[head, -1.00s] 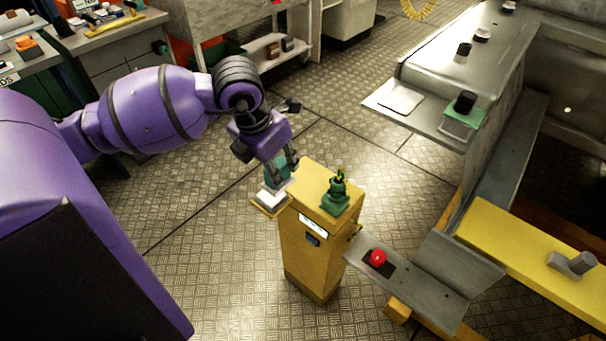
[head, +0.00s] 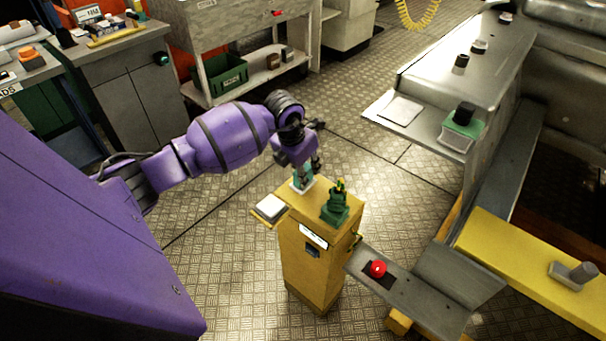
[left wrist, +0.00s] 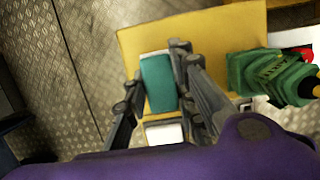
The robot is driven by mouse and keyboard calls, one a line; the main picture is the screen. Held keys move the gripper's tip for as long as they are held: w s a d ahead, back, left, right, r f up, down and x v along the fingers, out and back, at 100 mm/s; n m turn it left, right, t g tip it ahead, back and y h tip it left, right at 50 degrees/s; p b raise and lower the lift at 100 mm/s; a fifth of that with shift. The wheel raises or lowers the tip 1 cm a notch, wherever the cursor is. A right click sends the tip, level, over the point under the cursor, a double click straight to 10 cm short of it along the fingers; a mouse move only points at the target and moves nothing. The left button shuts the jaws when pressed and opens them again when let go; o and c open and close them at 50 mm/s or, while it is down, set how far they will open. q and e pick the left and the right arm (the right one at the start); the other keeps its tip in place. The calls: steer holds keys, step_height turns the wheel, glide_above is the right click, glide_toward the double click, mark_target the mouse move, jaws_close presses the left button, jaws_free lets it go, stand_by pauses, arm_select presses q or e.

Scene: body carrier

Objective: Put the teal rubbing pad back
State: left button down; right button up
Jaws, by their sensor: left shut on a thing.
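The teal rubbing pad (head: 302,183) has a pale edge and is held at the far left part of the yellow pedestal's top (head: 315,193). It also shows in the left wrist view (left wrist: 158,84). My left gripper (head: 308,170) is shut on it, with one finger on each side in the left wrist view (left wrist: 155,85). I cannot tell whether the pad touches the pedestal top. A white block (head: 270,206) lies on a small yellow side ledge (head: 257,213) at the pedestal's left. My right gripper is out of view.
A green device (head: 335,207) stands on the pedestal close to the pad. A grey arm with a red button (head: 378,268) juts out at the front right. A metal bench ledge (head: 385,112) holds a white sheet and a green-topped item (head: 468,128). Floor behind the pedestal is clear.

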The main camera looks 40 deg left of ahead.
arm_select(q)
steer(key=shift+f, duration=0.8)
steer(key=c, duration=1.9)
jaws_free()
steer(key=shift+f, duration=0.15)
steer(key=o, duration=0.4)
steer(key=shift+o, duration=0.2)
